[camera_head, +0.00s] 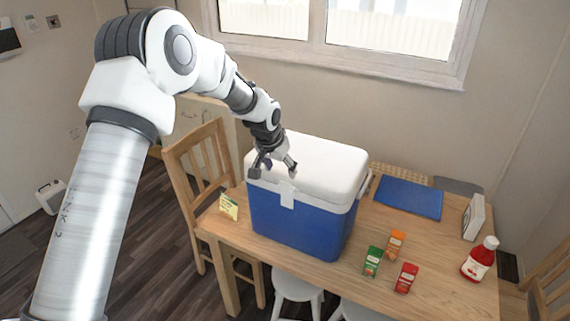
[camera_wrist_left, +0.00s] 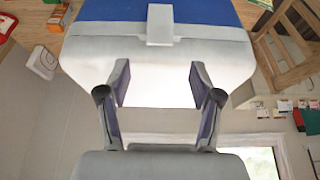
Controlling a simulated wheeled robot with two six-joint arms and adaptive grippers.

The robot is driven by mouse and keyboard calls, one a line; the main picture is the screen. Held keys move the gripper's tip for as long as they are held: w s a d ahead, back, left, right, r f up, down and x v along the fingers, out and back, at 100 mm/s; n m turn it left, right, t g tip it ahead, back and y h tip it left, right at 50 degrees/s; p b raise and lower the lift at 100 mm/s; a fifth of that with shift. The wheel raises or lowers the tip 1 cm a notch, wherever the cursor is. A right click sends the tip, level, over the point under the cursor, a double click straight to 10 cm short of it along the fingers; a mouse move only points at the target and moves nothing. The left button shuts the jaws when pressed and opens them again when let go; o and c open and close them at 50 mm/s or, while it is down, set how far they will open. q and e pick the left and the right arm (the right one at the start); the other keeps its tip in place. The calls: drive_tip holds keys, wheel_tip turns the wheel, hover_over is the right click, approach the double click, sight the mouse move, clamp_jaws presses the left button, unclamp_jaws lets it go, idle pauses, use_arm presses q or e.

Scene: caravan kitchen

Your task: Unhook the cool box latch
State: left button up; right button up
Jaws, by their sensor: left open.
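The cool box (camera_head: 300,215) stands on the wooden table, with a blue body and a white lid that is down. Its white latch (camera_head: 287,194) lies flat on the front face, across the lid's lower edge. In the left wrist view the latch (camera_wrist_left: 160,24) shows at the top middle, beyond my fingertips. My left gripper (camera_head: 274,171) is over the front edge of the lid, just above the latch. In the left wrist view the left gripper (camera_wrist_left: 157,84) is open, with nothing between its fingers and the white lid (camera_wrist_left: 158,60) behind them. My right gripper is not in view.
The table (camera_head: 330,278) also holds green (camera_head: 372,262), orange (camera_head: 396,245) and red (camera_head: 405,278) cartons, a red bottle (camera_head: 479,259), a blue mat (camera_head: 409,197) and a small yellow card (camera_head: 229,207). A wooden chair (camera_head: 205,160) stands close on the left.

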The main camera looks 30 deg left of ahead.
sight(285, 183)
use_arm(q)
drive_tip(key=p+x, duration=0.2)
drive_tip(key=x, duration=0.5)
drive_tip(key=shift+w+f, duration=0.25)
drive_tip(key=shift+f, duration=0.4)
clamp_jaws()
